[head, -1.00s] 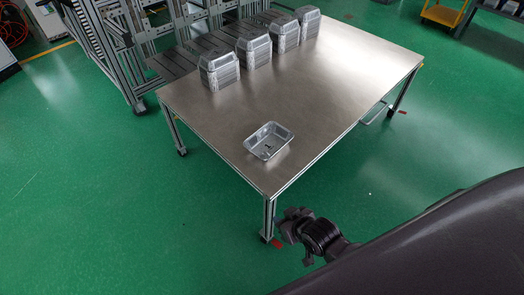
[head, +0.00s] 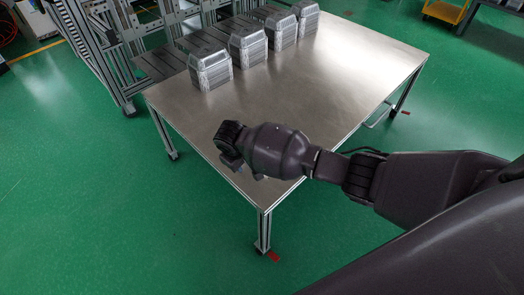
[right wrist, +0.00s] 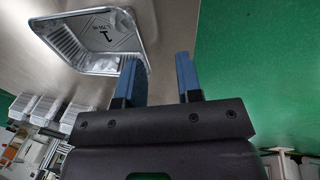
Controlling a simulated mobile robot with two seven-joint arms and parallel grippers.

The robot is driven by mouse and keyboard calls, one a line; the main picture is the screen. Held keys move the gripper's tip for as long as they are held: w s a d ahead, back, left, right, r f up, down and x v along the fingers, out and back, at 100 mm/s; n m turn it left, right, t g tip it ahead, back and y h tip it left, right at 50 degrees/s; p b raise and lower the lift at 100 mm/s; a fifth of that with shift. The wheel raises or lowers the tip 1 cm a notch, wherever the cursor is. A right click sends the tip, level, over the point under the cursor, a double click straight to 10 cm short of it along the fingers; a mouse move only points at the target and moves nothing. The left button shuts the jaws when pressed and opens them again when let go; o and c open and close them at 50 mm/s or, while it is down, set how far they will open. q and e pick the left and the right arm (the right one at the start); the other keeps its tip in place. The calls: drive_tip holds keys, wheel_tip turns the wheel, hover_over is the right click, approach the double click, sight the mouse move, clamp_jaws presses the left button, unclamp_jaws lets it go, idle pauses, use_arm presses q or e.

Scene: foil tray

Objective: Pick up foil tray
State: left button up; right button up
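The foil tray (right wrist: 92,32) shows in the right wrist view at the upper left, a shallow silver tray with ribbed walls and dark marks on its base. In the head view it is hidden behind my right arm. My right gripper (right wrist: 157,60) has its two blue fingers spread apart with nothing between them. The left finger overlaps the tray's near right corner in the picture; I cannot tell whether they touch. In the head view my right gripper (head: 231,160) is over the table's near part. My left gripper is not in view.
The metal table (head: 330,75) has several stacks of foil trays along its far left edge, the nearest one (head: 210,70) at the left. The table's middle and right are clear. A rack (head: 115,50) stands behind. Green floor surrounds the table.

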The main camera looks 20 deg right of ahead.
drive_tip(key=shift+h, duration=0.6)
drive_tip(key=w+d+f+b, duration=0.2)
drive_tip(key=w+f, duration=0.1)
drive_tip(key=shift+w+d, duration=0.1)
drive_tip(key=shift+d, duration=0.2)
drive_tip(key=shift+w+d+f+b, duration=0.2)
drive_tip(key=shift+f+b, duration=0.2)
drive_tip(key=shift+f, duration=0.2)
drive_tip(key=b+x, duration=0.2)
drive_tip(key=x, duration=0.2)
drive_tip(key=shift+w+a+f, duration=0.15)
drive_tip(key=shift+w+f, duration=0.05)
drive_tip(key=shift+f, duration=0.05)
drive_tip(key=shift+w, duration=0.1)
drive_tip(key=shift+r, duration=0.2)
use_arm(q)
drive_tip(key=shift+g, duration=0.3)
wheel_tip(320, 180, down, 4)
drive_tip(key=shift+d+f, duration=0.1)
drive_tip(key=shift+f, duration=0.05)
use_arm(e)
drive_tip(key=shift+f, duration=0.1)
